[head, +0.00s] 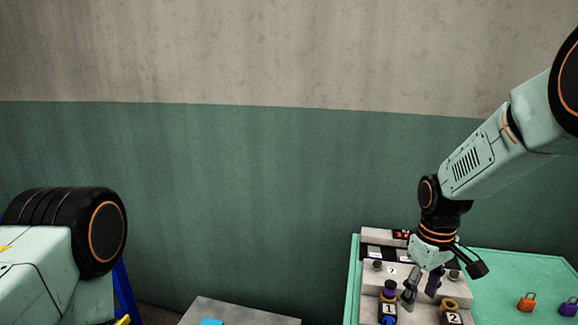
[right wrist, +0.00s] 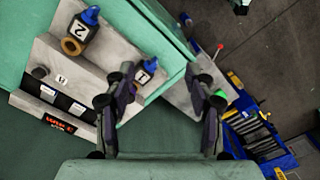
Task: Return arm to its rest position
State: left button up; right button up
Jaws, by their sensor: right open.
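My right arm (head: 485,155) reaches in from the right in the head view, bent down over the grey press unit (head: 375,236). My right gripper (head: 456,277) is above the unit with its fingers pointing down. In the right wrist view the two dark fingers (right wrist: 161,105) stand wide apart, with nothing held between them. My left arm (head: 40,260) shows only in part at the lower left of the head view. The left gripper is out of the picture.
An orange weight (head: 526,302) and a purple weight (head: 568,307) lie right. A grey surface (head: 235,312) is left.

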notch_tip(320, 180, down, 6)
jog(key=w+a+m+t+b, duration=0.1)
jog(key=w+m+t, duration=0.1)
jog(key=m+t, duration=0.15)
jog(key=s+a+f+m+b, duration=0.15)
jog(key=s+f+b, duration=0.25)
jog(key=s+f, duration=0.65)
pick_arm(q)
notch_tip(320, 180, down, 14)
jog(key=b, duration=0.9)
pick_arm(e)
jog(key=s+f+g, duration=0.1)
jog(key=s+f, duration=0.8)
jog(key=s, duration=0.4)
jog(key=s+f+m+g, duration=0.1)
jog(key=s+f+g, duration=0.1)
jog(key=s+f, duration=0.8)
jog(key=s+a, duration=0.1)
jog(key=s, duration=0.3)
pick_arm(q)
jog(key=shift+s+r, duration=0.15)
pick_arm(e)
jog(key=shift+s+g, duration=0.15)
jog(key=shift+g, duration=0.1)
jog(key=shift+f, duration=0.1)
